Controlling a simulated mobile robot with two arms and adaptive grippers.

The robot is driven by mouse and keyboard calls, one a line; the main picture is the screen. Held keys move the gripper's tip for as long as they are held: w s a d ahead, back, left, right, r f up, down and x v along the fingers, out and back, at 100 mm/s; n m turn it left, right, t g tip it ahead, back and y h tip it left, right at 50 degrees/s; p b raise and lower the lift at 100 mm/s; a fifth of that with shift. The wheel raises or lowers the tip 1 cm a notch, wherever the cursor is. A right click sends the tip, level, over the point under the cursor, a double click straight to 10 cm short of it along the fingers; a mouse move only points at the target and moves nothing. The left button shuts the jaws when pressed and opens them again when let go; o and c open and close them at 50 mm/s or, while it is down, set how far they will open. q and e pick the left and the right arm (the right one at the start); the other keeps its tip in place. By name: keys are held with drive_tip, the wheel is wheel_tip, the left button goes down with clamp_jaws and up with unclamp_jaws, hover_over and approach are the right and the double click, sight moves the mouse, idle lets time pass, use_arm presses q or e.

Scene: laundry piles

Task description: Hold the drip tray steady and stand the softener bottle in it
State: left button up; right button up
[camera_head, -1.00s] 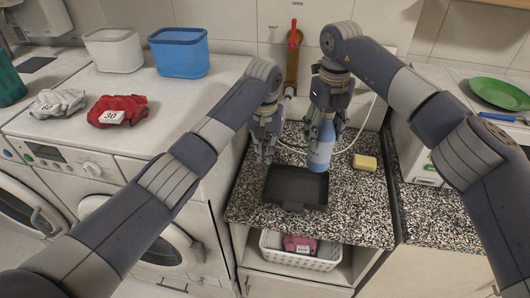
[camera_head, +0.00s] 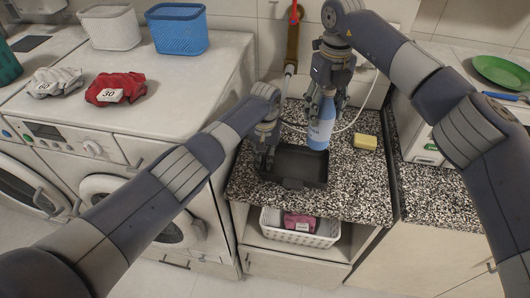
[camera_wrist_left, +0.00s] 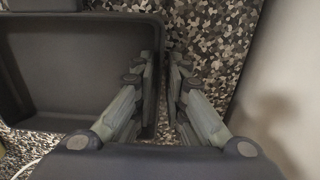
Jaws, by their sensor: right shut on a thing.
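The black drip tray (camera_head: 298,183) lies flat on the speckled counter. My left gripper (camera_head: 266,160) is low at the tray's left edge. In the left wrist view its fingers (camera_wrist_left: 163,75) are a little apart, one on the inner side of the tray wall (camera_wrist_left: 157,30) and one outside; I cannot tell if either touches it. The blue softener bottle (camera_head: 320,128) is upright, hanging from my right gripper (camera_head: 328,88), which is shut on its top. Its base shows at the tray's far right corner; the height above the counter is unclear.
A yellow sponge (camera_head: 365,141) lies right of the bottle. A white hose (camera_head: 358,118) runs behind. A white basket (camera_head: 300,232) sits on the shelf below. Washing machines with red cloth (camera_head: 116,88) and bins stand left. The counter in front of the tray is bare.

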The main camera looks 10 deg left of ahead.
sight(323, 117)
drive_tip(key=shift+r, duration=0.1)
use_arm(q)
clamp_jaws()
use_arm(e)
drive_tip(key=s+f+m, duration=0.1)
drive_tip(key=m, duration=0.1)
drive_tip(key=s+f+m, duration=0.1)
drive_tip(key=s+m, duration=0.1)
drive_tip(key=m, duration=0.1)
drive_tip(key=shift+a, duration=0.1)
wheel_tip(323, 117, down, 10)
drive_tip(key=shift+r, duration=0.1)
idle(0.6)
drive_tip(key=o, duration=1.6)
drive_tip(key=shift+f, duration=0.2)
drive_tip(key=shift+c, duration=0.2)
drive_tip(key=shift+r, duration=0.15)
